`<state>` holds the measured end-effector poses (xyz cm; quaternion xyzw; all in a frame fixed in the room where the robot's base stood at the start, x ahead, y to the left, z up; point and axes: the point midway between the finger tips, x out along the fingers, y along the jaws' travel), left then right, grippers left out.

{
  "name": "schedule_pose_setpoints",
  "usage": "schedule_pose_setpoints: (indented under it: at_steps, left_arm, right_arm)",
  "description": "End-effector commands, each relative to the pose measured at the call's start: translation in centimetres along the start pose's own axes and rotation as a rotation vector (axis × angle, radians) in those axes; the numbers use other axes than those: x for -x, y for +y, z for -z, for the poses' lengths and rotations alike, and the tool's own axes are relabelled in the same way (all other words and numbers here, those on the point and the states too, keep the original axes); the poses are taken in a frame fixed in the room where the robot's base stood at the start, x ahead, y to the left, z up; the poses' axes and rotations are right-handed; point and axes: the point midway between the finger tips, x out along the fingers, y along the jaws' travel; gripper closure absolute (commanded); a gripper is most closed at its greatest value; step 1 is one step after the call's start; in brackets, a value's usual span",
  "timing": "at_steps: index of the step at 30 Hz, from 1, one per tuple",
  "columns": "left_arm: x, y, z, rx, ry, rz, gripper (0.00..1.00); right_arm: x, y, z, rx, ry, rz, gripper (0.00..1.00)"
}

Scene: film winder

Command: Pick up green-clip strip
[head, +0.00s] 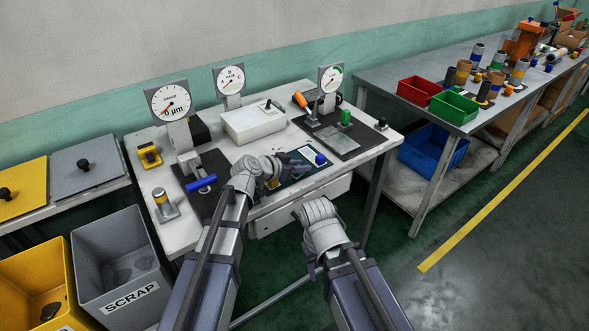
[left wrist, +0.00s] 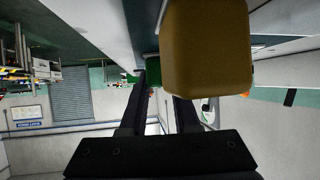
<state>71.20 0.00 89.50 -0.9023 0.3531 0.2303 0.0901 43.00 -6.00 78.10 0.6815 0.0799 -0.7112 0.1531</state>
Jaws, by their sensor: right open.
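A small green piece (head: 346,117) stands upright on the dark plate of the right gauge in the head view; I cannot tell if it belongs to the green-clip strip. My left gripper (head: 290,168) is over the dark green mat at the front of the bench, partly hiding it. In the left wrist view its fingers (left wrist: 160,95) stand apart with a gap between them. A large mustard block (left wrist: 207,45) fills the upper middle and hides one fingertip; a green patch (left wrist: 152,72) shows beyond. My right gripper (head: 310,212) is open, lower, at the bench's front edge.
Three dial gauges (head: 170,102) stand along the bench, with a white box (head: 253,122) between. A blue knob (head: 320,160) sits beside the left gripper. Grey scrap bin (head: 115,250) is left. Red (head: 419,90) and green (head: 453,107) trays sit on the right table.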

Motion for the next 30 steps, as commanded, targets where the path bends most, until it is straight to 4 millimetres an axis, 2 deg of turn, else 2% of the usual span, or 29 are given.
schedule_pose_setpoints:
  at_steps: [1,6,22,30]
  left_arm:
    - [0.0,0.0,0.0,0.000,0.000,0.000,0.82]
    - [0.0,0.0,0.0,0.000,0.000,0.000,1.00]
    - [0.1,0.0,0.3,0.000,0.000,0.000,1.00]
    - [1.3,0.0,2.4,0.000,0.000,0.000,1.00]
  right_arm:
    - [0.0,0.0,0.0,0.000,0.000,0.000,0.50]
    - [0.0,0.0,0.0,0.000,0.000,0.000,0.50]
    - [0.3,0.0,0.0,0.000,0.000,0.000,0.50]
    - [2.7,0.3,-0.2,0.000,0.000,0.000,0.50]
